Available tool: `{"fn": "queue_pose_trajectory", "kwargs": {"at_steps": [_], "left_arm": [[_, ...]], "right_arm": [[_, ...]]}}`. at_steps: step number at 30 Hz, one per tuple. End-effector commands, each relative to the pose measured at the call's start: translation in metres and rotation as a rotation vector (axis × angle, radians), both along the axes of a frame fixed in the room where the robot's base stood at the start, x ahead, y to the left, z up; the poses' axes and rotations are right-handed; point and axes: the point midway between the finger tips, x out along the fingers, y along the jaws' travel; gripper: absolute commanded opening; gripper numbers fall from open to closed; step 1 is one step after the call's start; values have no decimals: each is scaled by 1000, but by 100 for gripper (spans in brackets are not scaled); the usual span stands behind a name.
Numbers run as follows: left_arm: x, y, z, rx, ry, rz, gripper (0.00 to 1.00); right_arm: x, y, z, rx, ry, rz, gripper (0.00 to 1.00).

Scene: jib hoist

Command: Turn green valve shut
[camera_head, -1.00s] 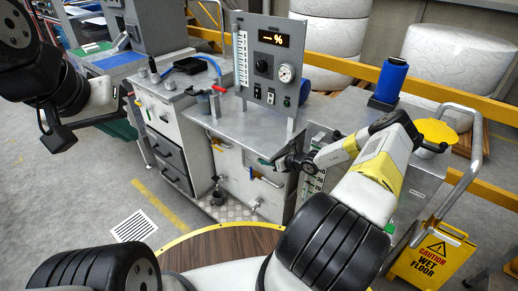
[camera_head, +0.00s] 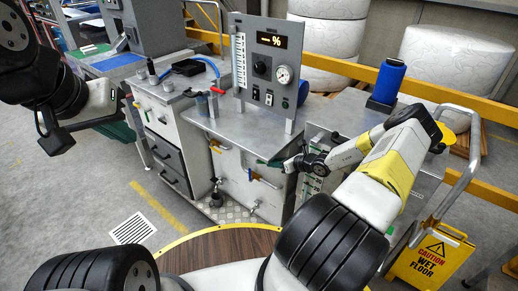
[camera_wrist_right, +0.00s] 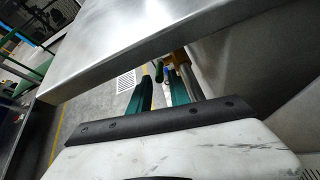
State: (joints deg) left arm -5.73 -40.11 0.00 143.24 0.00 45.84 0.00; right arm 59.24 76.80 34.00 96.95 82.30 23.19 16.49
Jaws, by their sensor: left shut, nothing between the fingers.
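In the right wrist view, a small green handle (camera_wrist_right: 159,71), which looks like the green valve's, shows just past and between the teal fingertips. A brass-coloured fitting on a metal pipe (camera_wrist_right: 188,74) is beside it. My right gripper (camera_wrist_right: 160,88) is open, with its fingers apart and nothing clearly held. In the head view the right gripper (camera_head: 272,162) is at the bench's front right edge, and the green valve cannot be made out there. My left gripper (camera_head: 124,131) is shut and empty, at the left by the drawer cabinet, far from the valve.
A wet-floor sign (camera_head: 432,262) stands at right.

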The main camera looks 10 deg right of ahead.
Motion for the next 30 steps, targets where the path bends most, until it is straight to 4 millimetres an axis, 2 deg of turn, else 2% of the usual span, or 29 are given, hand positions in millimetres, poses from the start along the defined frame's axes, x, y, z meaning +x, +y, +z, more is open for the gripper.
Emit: {"fn": "queue_pose_trajectory", "kwargs": {"at_steps": [6, 14, 15, 17, 18, 19, 23, 30], "left_arm": [[0, 0, 0, 0, 0, 0, 0], [0, 0, 0, 0, 0, 0, 0], [0, 0, 0, 0, 0, 0, 0], [0, 0, 0, 0, 0, 0, 0], [0, 0, 0, 0, 0, 0, 0], [0, 0, 0, 0, 0, 0, 0], [0, 0, 0, 0, 0, 0, 0], [0, 0, 0, 0, 0, 0, 0]], "right_arm": [[-16, -13, 11, -2, 0, 0, 23], [-18, -14, 12, 0, 0, 0, 23], [-18, -14, 12, 0, 0, 0, 21], [-19, -14, 11, 2, 0, 0, 10], [-20, -14, 9, 6, -4, 1, 2], [-22, -15, 7, 12, -7, 0, 0], [-39, -19, -12, 53, -42, -2, 0], [-85, -41, -43, 120, -161, -29, 0]]}}
